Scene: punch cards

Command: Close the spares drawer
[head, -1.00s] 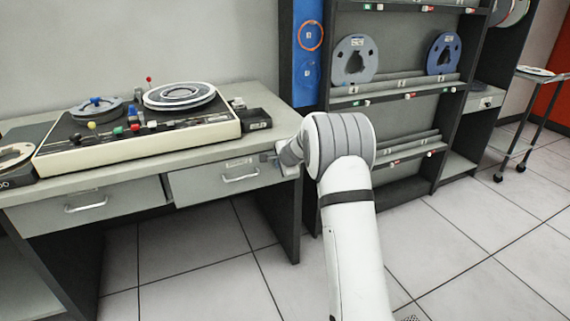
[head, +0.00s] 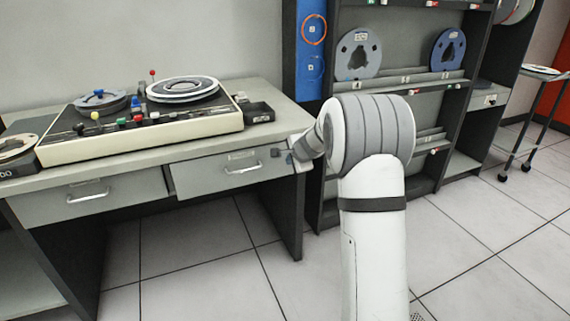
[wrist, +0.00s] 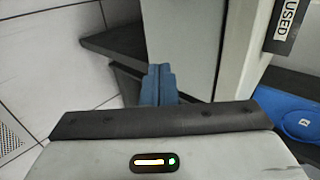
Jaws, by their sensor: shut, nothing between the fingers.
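The desk has two pale drawers with bar handles: a left drawer (head: 88,200) and a right drawer (head: 228,173). A small label sits above the right drawer's handle, too small to read. I cannot tell which one is named spares, nor how far either stands out. My gripper (head: 284,154) is at the right end of the right drawer's front, partly hidden by my wrist. In the wrist view its blue fingers (wrist: 159,84) are together and empty, in front of a pale panel (wrist: 180,40). Whether they touch it is unclear.
A tape deck (head: 150,118) with reels and coloured knobs stands on the desk (head: 270,108). A rack (head: 450,105) with reels is at the right. The tiled floor in front is open.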

